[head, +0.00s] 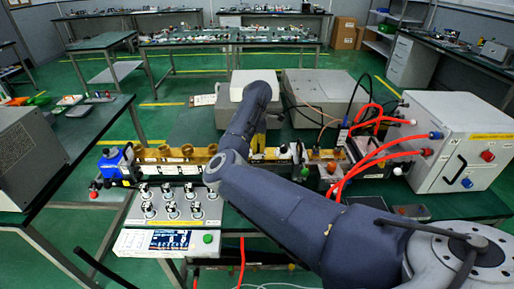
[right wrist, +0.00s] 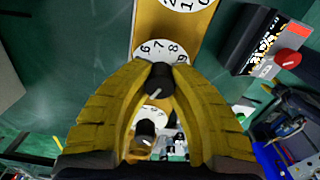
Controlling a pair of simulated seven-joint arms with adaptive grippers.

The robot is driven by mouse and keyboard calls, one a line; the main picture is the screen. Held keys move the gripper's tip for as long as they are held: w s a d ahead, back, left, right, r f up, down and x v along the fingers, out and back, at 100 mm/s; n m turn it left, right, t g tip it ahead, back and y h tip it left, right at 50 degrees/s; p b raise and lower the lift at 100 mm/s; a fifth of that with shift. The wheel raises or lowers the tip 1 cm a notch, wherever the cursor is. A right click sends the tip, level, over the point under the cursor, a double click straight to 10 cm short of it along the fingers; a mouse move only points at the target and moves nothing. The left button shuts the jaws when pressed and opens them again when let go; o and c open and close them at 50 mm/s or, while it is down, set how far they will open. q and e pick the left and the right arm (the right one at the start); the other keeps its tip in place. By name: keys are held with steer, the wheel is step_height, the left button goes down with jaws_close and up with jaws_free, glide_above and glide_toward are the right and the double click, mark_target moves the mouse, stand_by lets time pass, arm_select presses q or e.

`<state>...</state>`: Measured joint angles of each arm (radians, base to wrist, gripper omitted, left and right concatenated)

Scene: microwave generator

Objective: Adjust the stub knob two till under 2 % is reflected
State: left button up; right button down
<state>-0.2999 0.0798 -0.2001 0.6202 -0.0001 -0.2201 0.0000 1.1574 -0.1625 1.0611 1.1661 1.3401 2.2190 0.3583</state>
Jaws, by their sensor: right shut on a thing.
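My right gripper (right wrist: 160,72) has its yellow fingers closed around a black knob (right wrist: 159,80) with a white pointer line. The knob stands on a white numbered dial (right wrist: 158,48), where 6, 7, 8 and 9 can be read. Another white dial (right wrist: 188,3) lies at the top of the right wrist view, and a third (right wrist: 152,113) with a black knob shows between the fingers. In the head view my right gripper (head: 258,140) is at the brass waveguide (head: 175,156), partly hidden by my arm. A small display (head: 170,240) is lit, but its figures are too small to read.
A grey panel with several knobs (head: 172,204) stands in front of the waveguide. A white cabinet (head: 462,140) with red hoses (head: 375,160) is at the right. A blue-ended part (head: 115,162) is at the waveguide's left end. Grey boxes (head: 318,98) stand behind.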

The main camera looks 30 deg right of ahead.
steer(key=shift+d, duration=0.1)
steer(key=c, duration=1.1)
jaws_free()
steer(key=shift+o, duration=0.2)
steer(key=shift+r, duration=0.1)
step_height(320, 180, up, 12)
